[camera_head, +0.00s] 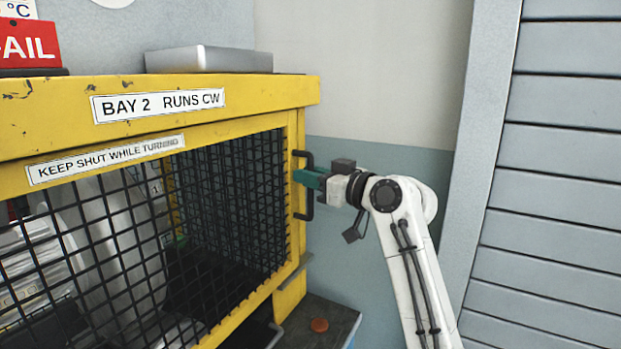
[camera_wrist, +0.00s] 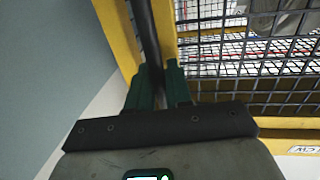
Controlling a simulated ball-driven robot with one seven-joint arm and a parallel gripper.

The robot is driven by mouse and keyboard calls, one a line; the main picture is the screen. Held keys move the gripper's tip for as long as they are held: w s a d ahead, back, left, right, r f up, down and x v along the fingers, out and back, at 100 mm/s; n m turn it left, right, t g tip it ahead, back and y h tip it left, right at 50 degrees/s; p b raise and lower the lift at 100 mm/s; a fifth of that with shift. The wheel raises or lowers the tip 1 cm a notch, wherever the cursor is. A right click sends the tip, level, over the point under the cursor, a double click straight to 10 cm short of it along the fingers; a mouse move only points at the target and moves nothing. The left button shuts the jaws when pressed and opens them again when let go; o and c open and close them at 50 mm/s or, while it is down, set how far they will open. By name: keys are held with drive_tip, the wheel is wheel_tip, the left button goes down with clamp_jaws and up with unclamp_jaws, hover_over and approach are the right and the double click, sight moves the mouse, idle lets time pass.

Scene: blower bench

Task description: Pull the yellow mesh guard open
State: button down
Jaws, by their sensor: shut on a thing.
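The yellow mesh guard (camera_head: 240,129) has a yellow frame with black wire mesh and a "KEEP SHUT WHILE TURNING" label. It covers the front of the yellow housing in the head view; I cannot tell whether it stands slightly ajar. Its black bar handle (camera_head: 309,206) is upright on the right edge of the frame. My gripper (camera_head: 304,178) comes from the right and is shut on the handle. In the wrist view, the green fingers of my gripper (camera_wrist: 160,78) sit on either side of the handle (camera_wrist: 146,32), beside the yellow frame and mesh. The fingers partly hide the handle.
The yellow housing (camera_head: 260,96) carries a "BAY 2 RUNS CW" label and a grey box (camera_head: 207,60) on top. A red sign (camera_head: 28,45) is at the upper left. A reddish knob (camera_head: 319,324) sits on the dark bench below. A slatted grey panel (camera_head: 550,180) stands at right.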

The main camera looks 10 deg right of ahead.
drive_tip(key=shift+w+d, duration=0.15)
drive_tip(key=shift+w, duration=0.05)
drive_tip(key=c, duration=1.2)
unclamp_jaws()
drive_tip(key=b+v, duration=0.1)
drive_tip(key=v, duration=0.9)
drive_tip(key=shift+s+d, duration=0.2)
drive_tip(key=shift+s, duration=0.1)
